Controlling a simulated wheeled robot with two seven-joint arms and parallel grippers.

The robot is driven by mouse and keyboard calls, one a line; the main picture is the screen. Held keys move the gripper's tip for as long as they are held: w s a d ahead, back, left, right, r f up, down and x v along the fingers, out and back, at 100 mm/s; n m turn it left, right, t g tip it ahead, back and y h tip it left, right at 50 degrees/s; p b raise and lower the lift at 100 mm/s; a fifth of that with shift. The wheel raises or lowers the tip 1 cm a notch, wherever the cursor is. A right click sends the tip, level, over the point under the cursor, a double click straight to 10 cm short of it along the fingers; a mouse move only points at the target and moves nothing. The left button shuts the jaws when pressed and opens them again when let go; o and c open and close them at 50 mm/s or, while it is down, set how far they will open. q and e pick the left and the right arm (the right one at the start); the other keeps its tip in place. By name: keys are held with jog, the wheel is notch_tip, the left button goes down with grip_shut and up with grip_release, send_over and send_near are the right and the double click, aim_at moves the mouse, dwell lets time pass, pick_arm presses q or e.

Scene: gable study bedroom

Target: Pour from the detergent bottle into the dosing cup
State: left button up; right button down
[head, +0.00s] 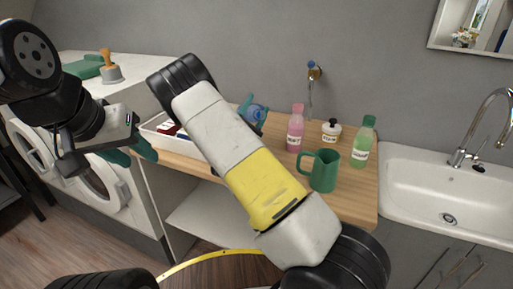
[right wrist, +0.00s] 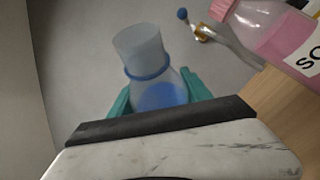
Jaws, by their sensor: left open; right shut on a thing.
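My right gripper (head: 251,110) is shut on a translucent, open-topped vessel (right wrist: 145,58) with a blue ring and blue liquid low inside. It looks like the detergent bottle, but I see no label on it. In the right wrist view the teal fingers of the right gripper (right wrist: 157,96) are on either side of its lower part. In the head view only a small blue part (head: 258,113) of it shows, above the wooden counter. My left gripper (head: 132,152) is open and empty, left of the counter. I cannot make out a dosing cup for certain; my right arm hides the counter's middle.
A pink bottle (head: 295,130), a white jar (head: 331,131), a green bottle (head: 364,145) and a green jug (head: 324,172) stand on the counter (head: 354,197). A white tray (head: 151,136) is at left. A tap (head: 315,73) is on the wall; a sink (head: 439,185) is at right.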

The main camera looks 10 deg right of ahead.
jog(key=shift+m+h, duration=0.3)
jog(key=shift+m, duration=0.1)
dwell(0.6)
jog(key=shift+s+d+r+m+h, duration=0.15)
jog(key=shift+s+r+m+h, duration=0.5)
jog(key=shift+s+m+h, duration=0.45)
dwell(4.2)
jog(key=w+n+y, duration=0.1)
jog(key=w+f+n+y, duration=0.1)
jog(key=n+y, duration=0.1)
jog(key=shift+w+a, duration=0.1)
jog(key=shift+a, duration=0.1)
jog(key=shift+f+n+y, duration=0.1)
jog(key=shift+n+y, duration=0.6)
jog(key=shift+n, duration=0.1)
